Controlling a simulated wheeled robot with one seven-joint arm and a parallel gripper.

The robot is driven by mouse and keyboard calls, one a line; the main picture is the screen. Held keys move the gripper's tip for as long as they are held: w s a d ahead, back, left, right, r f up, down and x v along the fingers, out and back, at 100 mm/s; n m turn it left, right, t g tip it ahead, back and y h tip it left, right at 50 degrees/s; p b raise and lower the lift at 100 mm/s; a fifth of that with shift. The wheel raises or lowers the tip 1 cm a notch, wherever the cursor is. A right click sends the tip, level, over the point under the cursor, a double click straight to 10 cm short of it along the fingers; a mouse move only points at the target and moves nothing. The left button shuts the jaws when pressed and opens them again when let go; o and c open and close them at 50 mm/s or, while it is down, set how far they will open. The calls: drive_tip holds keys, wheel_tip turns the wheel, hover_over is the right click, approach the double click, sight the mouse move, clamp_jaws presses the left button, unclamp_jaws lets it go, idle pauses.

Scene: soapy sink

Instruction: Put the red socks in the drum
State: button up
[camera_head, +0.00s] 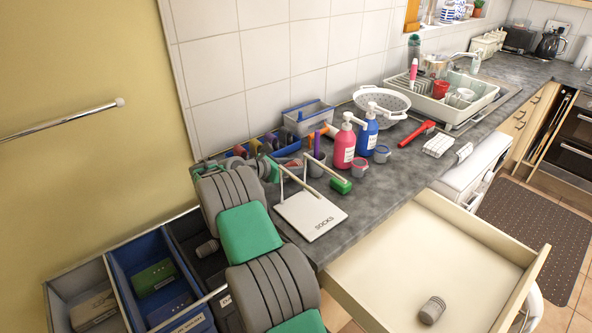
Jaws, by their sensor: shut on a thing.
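I cannot make out any red socks in this view. A white holder marked SOCKS (310,214) stands on the counter, with thin upright rails and no red sock visible on it. A white appliance (472,178), perhaps a washing machine, stands under the counter at right; its drum is not visible. My grey and green arm rises from the bottom edge toward the counter's left end. My gripper cannot be picked out; the arm may hide it, so what it holds is not visible.
An open, pale drawer (405,248) juts out at front right, with a small grey cylinder (432,310) inside. Pink (345,146) and blue (367,133) pump bottles stand behind the holder. A white colander (382,101) and dish rack (458,109) are farther back. Open bins (110,262) lie lower left.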

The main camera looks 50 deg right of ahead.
drive_tip(key=shift+f, duration=1.1)
drive_tip(key=o, duration=1.3)
drive_tip(key=shift+o, duration=0.2)
